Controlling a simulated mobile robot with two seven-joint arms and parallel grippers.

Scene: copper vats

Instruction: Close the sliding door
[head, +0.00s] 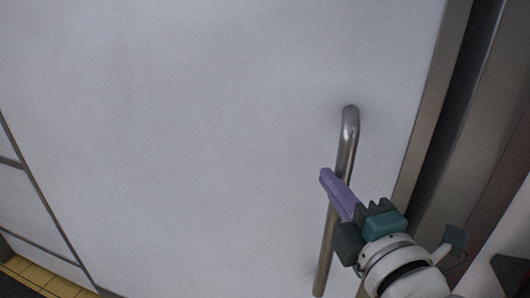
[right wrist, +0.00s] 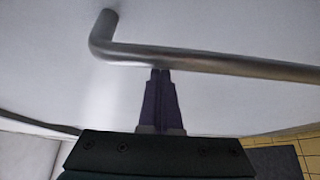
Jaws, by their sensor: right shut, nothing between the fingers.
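The sliding door (head: 200,120) is a large white panel filling most of the head view. A vertical metal bar handle (head: 349,130) stands near its right edge, and it also crosses the right wrist view (right wrist: 220,64). My right gripper (head: 325,174) has purple fingers and is at the handle, about midway along it. In the right wrist view the fingers (right wrist: 160,72) are shut together, with their tips at the bar's near edge; I cannot tell whether they touch it. Nothing is between them. My left gripper is not in view.
A brownish frame edge (head: 432,100) runs along the door's right side, with a dark gap (head: 468,80) beyond it and a post (head: 500,110) further right. Yellow tiles (head: 40,280) show at the lower left, below white wall panels (head: 35,212).

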